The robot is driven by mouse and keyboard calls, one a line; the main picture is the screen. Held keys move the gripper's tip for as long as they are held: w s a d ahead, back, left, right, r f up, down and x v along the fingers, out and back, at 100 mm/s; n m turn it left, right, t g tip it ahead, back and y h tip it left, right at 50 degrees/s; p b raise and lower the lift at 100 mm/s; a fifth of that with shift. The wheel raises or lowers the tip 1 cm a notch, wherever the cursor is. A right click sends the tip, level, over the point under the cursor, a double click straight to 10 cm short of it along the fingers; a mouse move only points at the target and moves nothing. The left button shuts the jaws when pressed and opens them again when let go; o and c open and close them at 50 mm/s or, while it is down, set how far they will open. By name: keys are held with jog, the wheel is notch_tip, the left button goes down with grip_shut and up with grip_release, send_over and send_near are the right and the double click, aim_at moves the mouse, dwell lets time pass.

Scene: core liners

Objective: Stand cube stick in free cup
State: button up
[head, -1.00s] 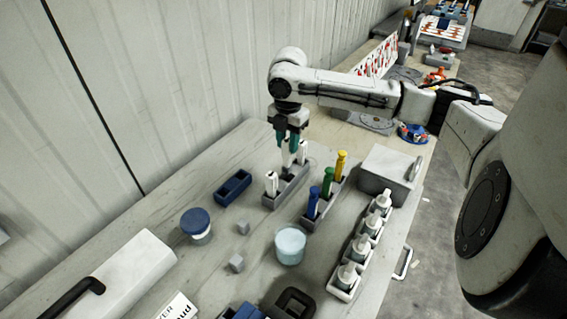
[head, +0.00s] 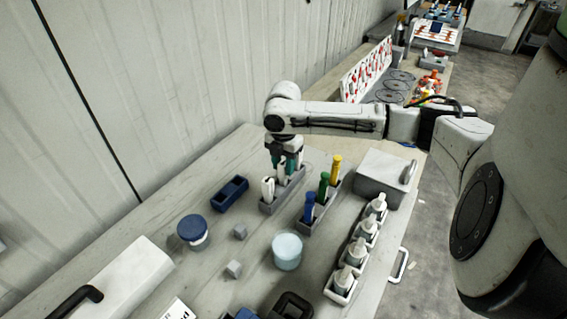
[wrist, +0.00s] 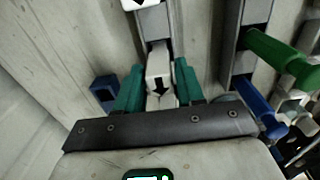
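Two white sticks stand in a grey cup rack (head: 268,209): a near one (head: 267,188) and a far one (head: 282,168). I cannot tell by marking which is the cube stick. My gripper (head: 284,163) is down at the far stick. In the wrist view its green fingers (wrist: 160,85) stand either side of a white stick with a black arrow (wrist: 158,70), with narrow gaps showing, so it looks open around it. A second rack (head: 313,224) holds blue (head: 308,206), green (head: 323,185) and yellow (head: 335,170) sticks. My gripper hides part of the white-stick rack.
A dark blue two-pocket tray (head: 229,193), a blue-lidded jar (head: 193,232), small grey cubes (head: 233,269) and a pale blue tub (head: 287,250) stand nearer. A row of white bottles (head: 366,229) and a grey box (head: 384,178) are at right.

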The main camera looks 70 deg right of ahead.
jog(key=o, duration=0.3)
notch_tip(320, 180, up, 12)
jog(key=shift+r+b, duration=0.2)
jog(key=shift+b, duration=0.8)
